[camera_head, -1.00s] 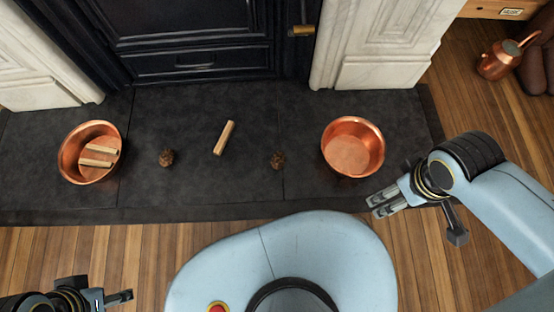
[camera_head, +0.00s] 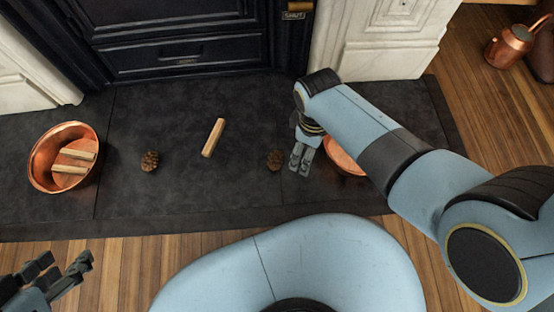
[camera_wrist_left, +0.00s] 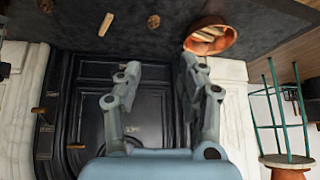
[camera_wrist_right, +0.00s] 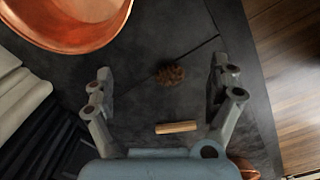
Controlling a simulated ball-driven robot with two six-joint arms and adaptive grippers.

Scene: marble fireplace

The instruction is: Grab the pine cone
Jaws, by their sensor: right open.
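Two brown pine cones lie on the dark stone hearth. The right pine cone (camera_head: 275,160) is just left of my right gripper (camera_head: 299,162), which is open and empty above the hearth. In the right wrist view that pine cone (camera_wrist_right: 171,74) shows between the spread fingers of my right gripper (camera_wrist_right: 160,84), beyond the tips. The left pine cone (camera_head: 149,161) lies further left, near a copper pan. It also shows in the left wrist view (camera_wrist_left: 153,21). My left gripper (camera_head: 66,277) is open and empty over the wood floor; its spread fingers (camera_wrist_left: 157,70) show in the left wrist view.
A wood stick (camera_head: 213,138) lies between the cones. The left copper pan (camera_head: 38,160) holds wood sticks. The right copper pan (camera_head: 343,160) is mostly hidden behind my right arm. A copper kettle (camera_head: 508,48) stands at the far right. The stove and marble uprights bound the hearth behind.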

